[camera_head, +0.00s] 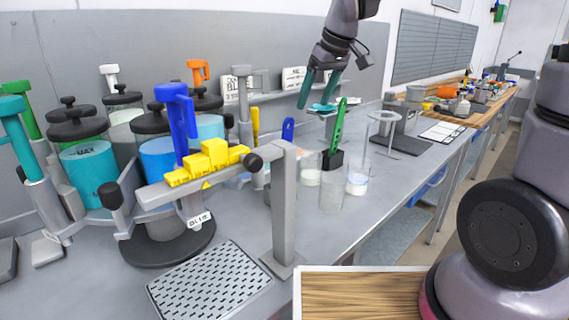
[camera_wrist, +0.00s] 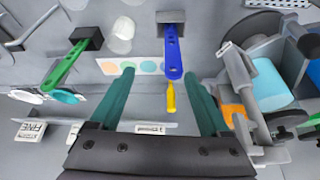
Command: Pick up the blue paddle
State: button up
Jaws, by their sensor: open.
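A green paddle (camera_head: 337,128) in a black block stands right of the blue one, near clear beakers (camera_head: 358,178). A yellow handle (camera_wrist: 171,98) lies close to the blue paddle. A grey frame with a yellow block (camera_head: 208,162) stands in front.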

aim_at(289, 129)
jog(key=shift+n, duration=0.8)
jog(key=a+f, duration=0.1)
jog(key=f, duration=0.1)
jog(key=w+a+f, duration=0.1)
jog(key=a+f, duration=0.1)
jog(key=w+a+f, duration=0.1)
jog(key=a+f, duration=0.1)
jog(key=f, duration=0.1)
jog(key=shift+a, duration=0.1)
jog(key=x, duration=0.5)
jog(key=shift+w+a+f, duration=0.25)
grip_shut()
